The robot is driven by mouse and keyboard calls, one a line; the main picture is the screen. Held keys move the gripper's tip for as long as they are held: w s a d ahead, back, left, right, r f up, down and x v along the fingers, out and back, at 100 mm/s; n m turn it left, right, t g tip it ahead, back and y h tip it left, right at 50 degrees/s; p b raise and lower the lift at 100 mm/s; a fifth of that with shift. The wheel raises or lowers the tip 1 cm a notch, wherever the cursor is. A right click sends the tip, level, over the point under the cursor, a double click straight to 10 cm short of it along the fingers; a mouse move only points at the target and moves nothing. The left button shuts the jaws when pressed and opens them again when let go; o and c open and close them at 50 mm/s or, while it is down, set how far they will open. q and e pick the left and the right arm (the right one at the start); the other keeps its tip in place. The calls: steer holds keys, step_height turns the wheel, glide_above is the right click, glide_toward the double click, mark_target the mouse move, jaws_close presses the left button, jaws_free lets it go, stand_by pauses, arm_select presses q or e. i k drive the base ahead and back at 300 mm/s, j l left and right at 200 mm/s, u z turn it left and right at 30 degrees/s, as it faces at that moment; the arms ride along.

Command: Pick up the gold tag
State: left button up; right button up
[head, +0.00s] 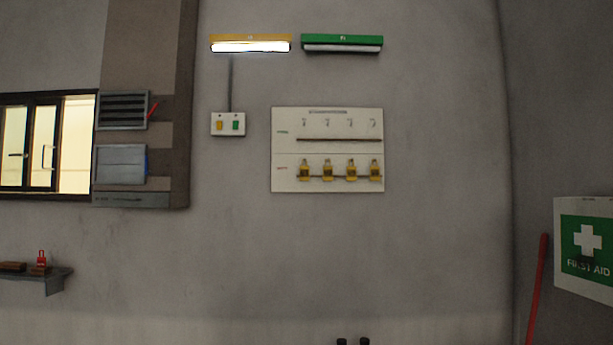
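Several gold tags hang in a row on the lower part of a white board (278,150) on the wall. From left to right they show as a gold tag (304,172), others beside it, and one at the right end (375,171). A dark rail crosses behind or at the tags. The upper row of the board has small hooks above another rail and no gold tags. Neither of my grippers can be made out. Two small dark shapes (341,341) stand at the bottom edge, too cut off to identify.
A switch box (228,124) sits left of the board, below a lit yellow-topped lamp (250,45) and an unlit green lamp (342,43). A shelf (55,275) with a red item (41,260) is at lower left.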

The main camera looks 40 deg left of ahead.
mark_target(374, 171)
steer(key=i+j+u, duration=0.2)
steer(key=i+u, duration=0.65)
steer(key=i+l+u, duration=0.15)
steer(key=i+u, duration=0.3)
steer(key=i, duration=0.15)
